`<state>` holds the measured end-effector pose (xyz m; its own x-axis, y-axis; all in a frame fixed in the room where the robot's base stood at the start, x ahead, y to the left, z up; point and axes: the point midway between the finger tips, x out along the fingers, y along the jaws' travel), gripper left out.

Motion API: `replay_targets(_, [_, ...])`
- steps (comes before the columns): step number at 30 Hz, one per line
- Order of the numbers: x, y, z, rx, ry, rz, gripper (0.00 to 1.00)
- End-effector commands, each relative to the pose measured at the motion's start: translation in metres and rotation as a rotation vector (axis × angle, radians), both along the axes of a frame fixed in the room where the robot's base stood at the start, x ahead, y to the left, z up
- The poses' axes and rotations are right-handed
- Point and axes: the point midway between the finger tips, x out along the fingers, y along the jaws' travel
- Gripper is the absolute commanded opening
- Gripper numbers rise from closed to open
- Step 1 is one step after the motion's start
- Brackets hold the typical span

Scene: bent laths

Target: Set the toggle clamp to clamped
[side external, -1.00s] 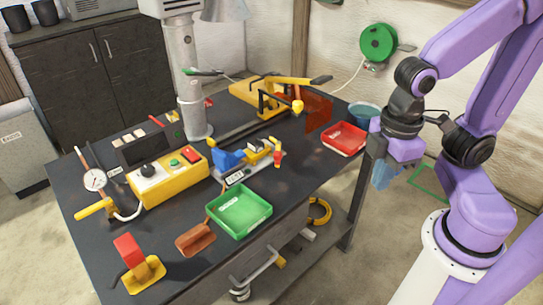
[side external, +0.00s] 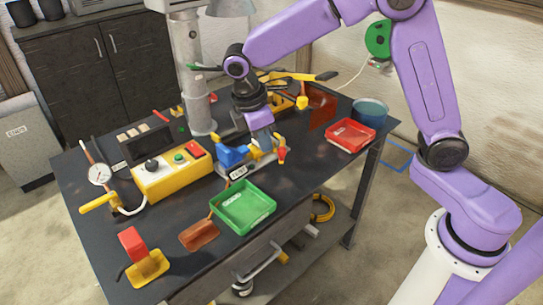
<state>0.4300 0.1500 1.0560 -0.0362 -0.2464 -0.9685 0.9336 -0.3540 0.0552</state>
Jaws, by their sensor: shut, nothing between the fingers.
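What looks like the toggle clamp (side external: 234,156) sits mid-table on a pale base plate with a label at its front. It has a blue part at the left, yellow metal parts, and a red-tipped piece (side external: 282,154) at the right. My gripper (side external: 263,142) is shut and empty, pointing down just above and behind the clamp's middle. It hides part of the yellow mechanism. I cannot tell whether its fingertips touch the clamp, nor whether the clamp is open or clamped.
A green tray (side external: 243,208) lies in front and a red tray (side external: 350,135) to the right. A yellow control box (side external: 172,178) stands left, and a grey column (side external: 196,95) rises behind. A red-topped yellow fixture (side external: 147,267) is at the front left corner.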

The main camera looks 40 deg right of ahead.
Motion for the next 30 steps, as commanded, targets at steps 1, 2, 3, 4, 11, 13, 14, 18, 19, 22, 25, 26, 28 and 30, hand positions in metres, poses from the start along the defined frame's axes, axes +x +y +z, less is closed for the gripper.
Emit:
replay_targets(1, [0.013,0.001,-0.006,-0.013,0.01,0.0,0.0])
replay_targets(2, [0.02,0.001,-0.008,-0.02,0.015,0.002,0.0])
replay_targets(3, [0.029,0.0,-0.012,-0.03,0.023,0.004,0.0])
replay_targets(4, [0.036,0.0,-0.015,-0.037,0.028,0.005,0.0])
replay_targets(11, [0.077,-0.008,-0.036,-0.084,0.07,0.014,0.0])
replay_targets(13, [0.086,-0.011,-0.041,-0.092,0.08,0.015,0.0])
replay_targets(14, [0.088,-0.012,-0.043,-0.095,0.084,0.015,0.0])
replay_targets(18, [0.097,-0.016,-0.048,-0.105,0.096,0.017,0.0])
replay_targets(19, [0.098,-0.016,-0.048,-0.106,0.096,0.018,0.0])
replay_targets(22, [0.099,-0.017,-0.049,-0.108,0.099,0.018,0.0])
replay_targets(25, [0.099,-0.017,-0.049,-0.108,0.099,0.018,0.0])
replay_targets(26, [0.099,-0.017,-0.049,-0.108,0.099,0.018,0.0])
replay_targets(28, [0.099,-0.017,-0.049,-0.108,0.098,0.017,0.0])
replay_targets(30, [0.099,-0.017,-0.049,-0.108,0.098,0.017,0.0])
